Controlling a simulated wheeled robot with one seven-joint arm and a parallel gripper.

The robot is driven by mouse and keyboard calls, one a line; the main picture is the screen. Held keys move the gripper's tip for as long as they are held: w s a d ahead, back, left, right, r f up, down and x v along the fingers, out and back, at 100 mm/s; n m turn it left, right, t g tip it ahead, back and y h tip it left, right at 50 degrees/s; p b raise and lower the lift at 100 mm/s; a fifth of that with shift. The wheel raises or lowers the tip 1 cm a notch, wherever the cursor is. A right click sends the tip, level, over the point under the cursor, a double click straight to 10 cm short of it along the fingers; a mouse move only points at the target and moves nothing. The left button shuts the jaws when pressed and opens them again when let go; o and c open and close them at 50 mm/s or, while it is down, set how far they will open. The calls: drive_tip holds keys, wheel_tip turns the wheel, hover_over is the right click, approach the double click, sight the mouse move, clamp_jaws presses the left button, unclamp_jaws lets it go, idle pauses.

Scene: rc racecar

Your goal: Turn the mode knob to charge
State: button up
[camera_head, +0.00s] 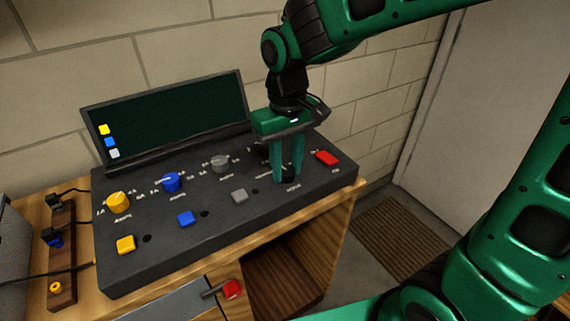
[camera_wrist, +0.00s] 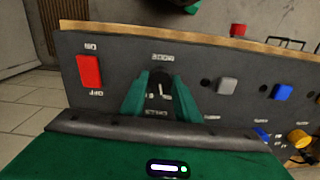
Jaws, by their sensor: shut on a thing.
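The mode knob (camera_wrist: 159,86) is a small black knob with a light pointer mark, on the dark control panel (camera_head: 210,222). In the wrist view it sits between the two green fingers of my gripper (camera_wrist: 159,96), which are shut on it from both sides. One label lies on each side of it; the one towards the wooden edge seems to read MODE, and the other is too small to read surely. In the head view my gripper (camera_head: 288,178) points down onto the panel's right part, and its fingers mostly hide the knob.
A red switch (camera_head: 327,158) is close right of my gripper in the head view. Grey (camera_head: 220,163), blue (camera_head: 171,181) and yellow (camera_head: 119,202) knobs lie to the left, with matching buttons in front. A dark screen (camera_head: 170,117) stands behind; a brick wall is close beyond.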

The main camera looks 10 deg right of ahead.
sight(287, 169)
drive_tip(key=shift+n, duration=0.6)
drive_tip(key=o, duration=1.1)
drive_tip(key=shift+c, duration=0.2)
drive_tip(key=shift+r, duration=0.15)
wheel_tip(287, 169, up, 11)
drive_tip(key=shift+f, duration=0.2)
drive_tip(key=shift+w, duration=0.1)
